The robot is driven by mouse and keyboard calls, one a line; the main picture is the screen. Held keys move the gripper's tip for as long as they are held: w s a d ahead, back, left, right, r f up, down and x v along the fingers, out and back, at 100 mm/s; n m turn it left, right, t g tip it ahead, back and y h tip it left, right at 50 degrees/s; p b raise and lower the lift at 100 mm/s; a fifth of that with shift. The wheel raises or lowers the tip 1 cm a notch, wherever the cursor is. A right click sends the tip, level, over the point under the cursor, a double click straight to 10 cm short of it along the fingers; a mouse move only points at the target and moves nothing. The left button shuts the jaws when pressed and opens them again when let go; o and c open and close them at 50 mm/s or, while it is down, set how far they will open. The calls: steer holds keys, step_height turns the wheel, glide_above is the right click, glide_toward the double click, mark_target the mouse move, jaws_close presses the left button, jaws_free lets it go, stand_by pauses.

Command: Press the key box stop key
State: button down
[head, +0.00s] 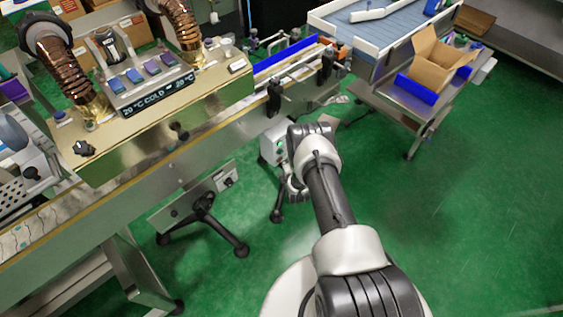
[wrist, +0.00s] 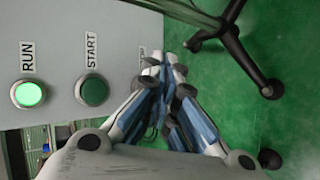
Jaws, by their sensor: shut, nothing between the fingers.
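The key box is a pale grey box (wrist: 60,100) filling the left of the wrist view. It carries a lit green RUN lamp (wrist: 29,94) and a dark green START key (wrist: 94,90). A third small label (wrist: 143,50) shows partly at the box's right side; I cannot read it fully. The stop key is not visible; my gripper covers the area below that label. My gripper (wrist: 166,68) is shut and empty, its tips over the box's right edge; contact cannot be told. In the head view the key box (head: 270,146) stands just left of my wrist, partly hidden.
A conveyor machine with a display panel (head: 150,95) runs along the left. A side table holds an open carton (head: 440,62) at upper right. Black stand legs (wrist: 240,60) are right of the box in the wrist view.

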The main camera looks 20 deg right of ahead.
stand_by(0.3)
steer(key=shift+s+d+p, duration=0.25)
steer(key=shift+s+p, duration=0.1)
steer(key=shift+s, duration=0.45)
steer(key=s, duration=0.1)
steer(key=s+d+p, duration=0.1)
steer(key=s, duration=0.2)
steer(key=shift+s+d+p, duration=0.35)
stand_by(0.6)
